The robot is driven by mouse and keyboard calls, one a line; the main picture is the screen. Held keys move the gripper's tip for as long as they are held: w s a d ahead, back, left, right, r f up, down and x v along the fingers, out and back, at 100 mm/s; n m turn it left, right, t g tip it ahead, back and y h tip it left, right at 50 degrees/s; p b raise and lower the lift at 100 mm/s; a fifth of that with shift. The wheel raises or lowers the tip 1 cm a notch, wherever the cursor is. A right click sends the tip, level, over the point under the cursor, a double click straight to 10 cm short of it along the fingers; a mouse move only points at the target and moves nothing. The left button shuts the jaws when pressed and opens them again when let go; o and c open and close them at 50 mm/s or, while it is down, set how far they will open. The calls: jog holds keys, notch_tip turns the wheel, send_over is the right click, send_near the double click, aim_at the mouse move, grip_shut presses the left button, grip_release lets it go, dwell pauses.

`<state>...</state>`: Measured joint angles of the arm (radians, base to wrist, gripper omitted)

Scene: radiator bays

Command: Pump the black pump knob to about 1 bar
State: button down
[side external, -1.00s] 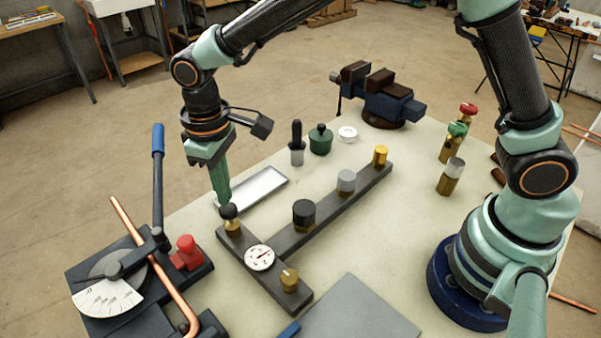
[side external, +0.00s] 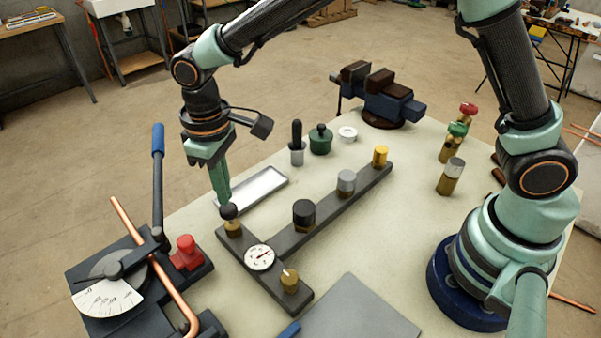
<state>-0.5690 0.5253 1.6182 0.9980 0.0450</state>
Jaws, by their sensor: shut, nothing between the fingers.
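The black pump knob (side external: 229,211) sits on a brass base at the left end of the dark manifold bar (side external: 330,206). My gripper (side external: 222,198) is shut and empty, pointing down with its tips at the top of the knob. It appears to touch the knob, but the exact contact is hard to tell. The round white gauge (side external: 260,257) lies on the bar in front of the knob. Its needle shows, but the reading is too small to make out.
The bar also bears a brass valve (side external: 289,281), a larger black knob (side external: 304,213), a grey cap (side external: 346,182) and a yellow cap (side external: 380,156). A pipe bender (side external: 150,265) with an upright blue-tipped lever stands at left.

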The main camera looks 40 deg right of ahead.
jog(key=shift+f, duration=0.1)
dwell(0.5)
jog(key=shift+f, duration=0.5)
jog(key=shift+f, duration=0.55)
dwell(0.3)
jog(key=shift+r, duration=1.35)
jog(key=w+a+r, duration=0.3)
jog(key=w+r, duration=0.2)
jog(key=w, duration=0.4)
